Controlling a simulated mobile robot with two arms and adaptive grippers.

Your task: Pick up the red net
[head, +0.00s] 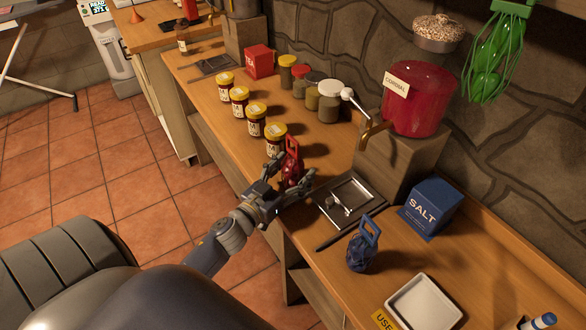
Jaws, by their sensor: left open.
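The red net (292,159), a small red bag with a loop handle on top, stands on the wooden counter near its front edge. My left gripper (290,173) is at the red net, with its fingers apart and the lower part of the net between them. The fingers partly hide the net's base, and I cannot tell whether they touch it. My right gripper is not in view.
A row of jars with yellow lids (257,119) runs behind the net, the nearest one close beside it. A dark tray (323,203) lies to the right, and a blue net (361,252) stands farther right. A salt box (430,207) and red canister (418,105) stand behind.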

